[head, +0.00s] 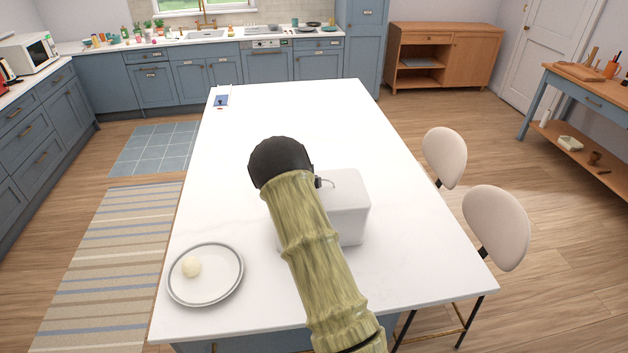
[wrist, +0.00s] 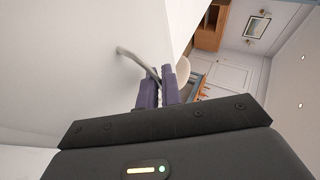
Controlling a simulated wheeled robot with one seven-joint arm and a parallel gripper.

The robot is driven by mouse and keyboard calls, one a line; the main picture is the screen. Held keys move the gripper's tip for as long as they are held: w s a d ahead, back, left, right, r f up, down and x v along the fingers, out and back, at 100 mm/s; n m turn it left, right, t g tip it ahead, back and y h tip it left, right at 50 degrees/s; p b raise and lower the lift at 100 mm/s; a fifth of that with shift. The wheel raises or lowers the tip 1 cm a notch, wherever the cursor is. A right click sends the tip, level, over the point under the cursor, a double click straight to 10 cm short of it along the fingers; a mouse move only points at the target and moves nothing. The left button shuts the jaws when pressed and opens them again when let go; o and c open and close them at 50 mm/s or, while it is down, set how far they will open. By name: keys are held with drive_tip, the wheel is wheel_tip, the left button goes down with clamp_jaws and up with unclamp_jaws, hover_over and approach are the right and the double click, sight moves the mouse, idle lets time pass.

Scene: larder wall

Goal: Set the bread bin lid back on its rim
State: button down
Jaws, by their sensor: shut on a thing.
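The white bread bin (head: 352,222) stands on the table, its left part hidden behind my arm. Its pale top, which I take to be the lid (head: 350,187), has a thin grey bent handle (head: 329,181). In the wrist view the handle (wrist: 130,55) rises from a broad white surface (wrist: 75,60). My gripper (wrist: 159,82) is shut on this handle with its purple fingers. In the head view my arm hides most of the gripper. I cannot tell whether the lid sits on the rim or slightly above it.
A grey-rimmed plate (head: 205,292) with a pale round item (head: 191,267) lies at the table's front left. A small blue-and-white item (head: 221,99) lies at the far left corner. Two chairs (head: 445,157) stand along the right side. The far table top (head: 290,110) is clear.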

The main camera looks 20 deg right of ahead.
drive_tip(key=shift+s, duration=0.15)
drive_tip(key=c, duration=1.6)
unclamp_jaws()
drive_tip(key=shift+d+f, duration=0.15)
drive_tip(key=b+v, duration=0.4)
drive_tip(key=v, duration=0.8)
